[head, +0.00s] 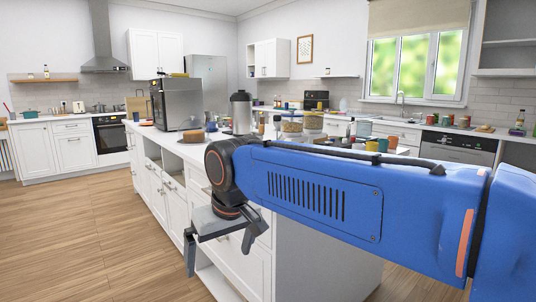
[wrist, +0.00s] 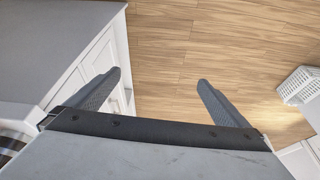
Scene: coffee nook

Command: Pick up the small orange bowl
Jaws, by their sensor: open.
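I cannot make out the small orange bowl for certain in either view. A small orange-brown item (head: 147,123) lies at the far left end of the island top in the head view, too small to identify. My gripper (head: 220,242) hangs beside the island's drawer fronts, below the level of its top. In the wrist view my gripper (wrist: 159,77) is open, with its two fingers wide apart and only wooden floor between them. Nothing is held.
The white island (head: 228,155) carries a microwave (head: 178,104), a steel flask (head: 241,112), jars and cups. My arm hides part of its top. A white basket (wrist: 300,86) stands on the floor at right in the wrist view. The wooden floor (head: 75,235) at left is clear.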

